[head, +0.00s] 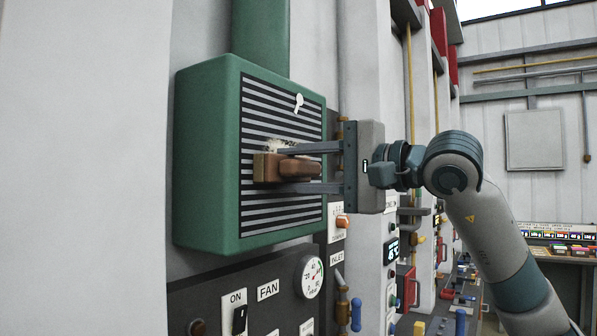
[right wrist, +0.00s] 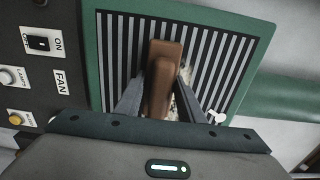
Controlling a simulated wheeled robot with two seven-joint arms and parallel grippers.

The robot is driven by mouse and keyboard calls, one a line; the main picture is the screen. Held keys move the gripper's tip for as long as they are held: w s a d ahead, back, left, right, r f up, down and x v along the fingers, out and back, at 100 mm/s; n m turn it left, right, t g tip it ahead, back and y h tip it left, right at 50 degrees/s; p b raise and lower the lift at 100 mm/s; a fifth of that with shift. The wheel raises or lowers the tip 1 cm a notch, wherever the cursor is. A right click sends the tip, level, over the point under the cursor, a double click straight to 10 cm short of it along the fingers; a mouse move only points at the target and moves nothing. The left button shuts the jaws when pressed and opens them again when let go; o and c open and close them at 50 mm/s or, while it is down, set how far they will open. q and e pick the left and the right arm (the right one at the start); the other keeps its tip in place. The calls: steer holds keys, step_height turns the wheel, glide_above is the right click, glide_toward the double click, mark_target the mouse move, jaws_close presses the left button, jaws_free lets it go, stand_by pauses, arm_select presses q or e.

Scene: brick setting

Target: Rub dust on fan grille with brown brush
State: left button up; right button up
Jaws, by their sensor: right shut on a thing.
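The fan grille (head: 288,207) is a panel of light and dark slats on the front of a green box (head: 207,160) on the wall. My right gripper (head: 290,168) is shut on the brown brush (head: 267,168), which lies at the middle of the grille, up close against it; whether it touches I cannot tell. In the right wrist view the brush (right wrist: 161,75) stands between the two fingers over the slats (right wrist: 115,60). A pale patch of dust (head: 285,144) shows just above the brush and is partly hidden by it and the finger. My left gripper is not in view.
Below the box is a dark panel with an ON switch (head: 239,320), a FAN label (head: 268,290) and a round gauge (head: 309,277). A small white tag (head: 298,103) sits on the upper grille. Pipes and valves line the wall to the right.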

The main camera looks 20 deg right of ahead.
mark_target(280, 155)
steer(key=shift+s+a+b, duration=0.35)
steer(key=shift+s+a, duration=0.2)
steer(key=shift+a, duration=0.2)
steer(key=shift+s+a+b, duration=0.35)
steer(key=shift+s+a, duration=0.2)
steer(key=shift+a, duration=0.15)
steer(key=shift+r, duration=0.1)
steer(key=shift+r+p, duration=0.6)
steer(key=shift+r, duration=0.3)
steer(key=shift+w+d, duration=0.1)
steer(key=shift+d, duration=0.05)
steer(key=shift+w+d, duration=1.05)
steer(key=shift+d, duration=0.3)
steer(key=shift+w, duration=0.1)
